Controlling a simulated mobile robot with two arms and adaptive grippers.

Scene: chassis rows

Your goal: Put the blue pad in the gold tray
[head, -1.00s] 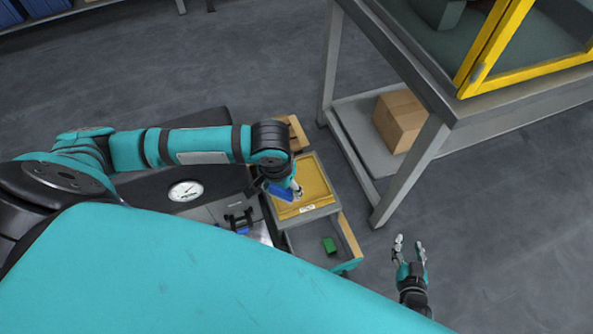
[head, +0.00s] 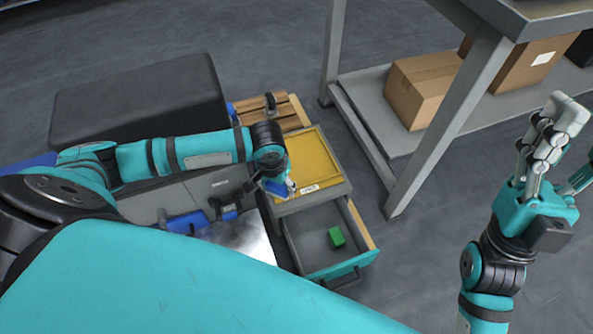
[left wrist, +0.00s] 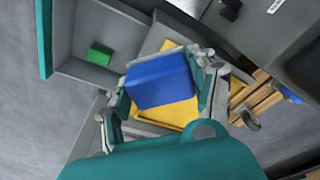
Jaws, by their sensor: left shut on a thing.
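The blue pad (left wrist: 160,82) is held between the fingers of my left gripper (left wrist: 160,90), which is shut on it. In the head view only a small part of the pad (head: 275,188) shows below the left wrist. The gold tray (head: 310,162) is a shallow yellow surface with a grey front and a white label, on top of a drawer unit. The held pad is over the tray's left front part in the head view; the height between them is hard to tell. My right gripper (head: 570,150) is open and empty at the far right, over the floor.
Below the tray an open drawer (head: 315,252) holds a green block (head: 336,237). A wooden slatted piece (head: 290,113) lies behind the tray. A grey workbench (head: 410,175) with cardboard boxes on its lower shelf (head: 422,90) stands to the right. A dark padded block (head: 140,100) is at the left.

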